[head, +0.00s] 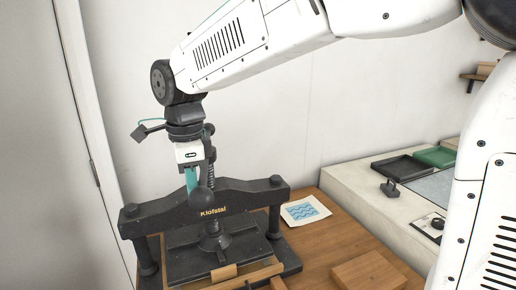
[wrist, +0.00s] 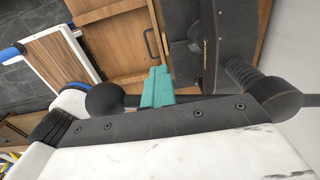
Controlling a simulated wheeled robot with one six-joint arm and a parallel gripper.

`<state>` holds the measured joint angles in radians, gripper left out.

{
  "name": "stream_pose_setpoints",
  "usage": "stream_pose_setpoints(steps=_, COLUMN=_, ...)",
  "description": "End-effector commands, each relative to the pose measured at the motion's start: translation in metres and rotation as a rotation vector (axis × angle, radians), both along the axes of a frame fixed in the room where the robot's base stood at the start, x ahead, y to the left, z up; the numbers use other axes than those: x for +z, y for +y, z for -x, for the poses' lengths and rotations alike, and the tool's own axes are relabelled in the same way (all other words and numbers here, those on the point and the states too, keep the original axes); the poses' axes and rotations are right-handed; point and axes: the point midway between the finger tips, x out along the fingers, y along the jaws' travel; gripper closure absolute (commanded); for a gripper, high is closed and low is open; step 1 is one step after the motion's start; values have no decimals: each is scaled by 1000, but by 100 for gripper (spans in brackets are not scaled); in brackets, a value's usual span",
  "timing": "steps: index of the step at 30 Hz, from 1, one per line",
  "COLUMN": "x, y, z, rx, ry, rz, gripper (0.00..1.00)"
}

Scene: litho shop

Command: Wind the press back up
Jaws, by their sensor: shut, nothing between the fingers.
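The black press (head: 150,218), marked "Klofstal", stands on a wooden table. Its threaded screw (head: 211,182) rises through the crossbeam, and its foot rests at the dark platen (head: 180,262) below. A bar handle with ball ends crosses the screw top; its near ball (head: 203,200) hangs in front of the beam. In the wrist view, the ball (wrist: 104,98) is left of the fingers and the screw (wrist: 240,74) is right. My gripper (head: 192,180) points down beside the bar, left of the screw. Its teal fingers (wrist: 158,88) are shut and empty; whether they touch the bar is unclear.
A print with blue waves (head: 305,211) and a wooden block (head: 369,272) lie right of the press. A pale counter holds dark and green trays (head: 436,156) and a black-handled tool (head: 390,188). A wall stands close behind the press.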

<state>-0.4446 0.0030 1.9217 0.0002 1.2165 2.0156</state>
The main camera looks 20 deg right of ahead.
Motion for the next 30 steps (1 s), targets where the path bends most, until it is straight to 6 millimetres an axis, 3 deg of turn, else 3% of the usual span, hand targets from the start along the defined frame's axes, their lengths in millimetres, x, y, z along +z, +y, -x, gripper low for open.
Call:
stream_pose_setpoints(steps=14, x=2, y=-73, z=10, rx=-5, ry=1, rz=1, gripper=100)
stream_pose_setpoints(steps=30, x=4, y=-145, z=-24, rx=-4, ry=1, rz=1, gripper=100)
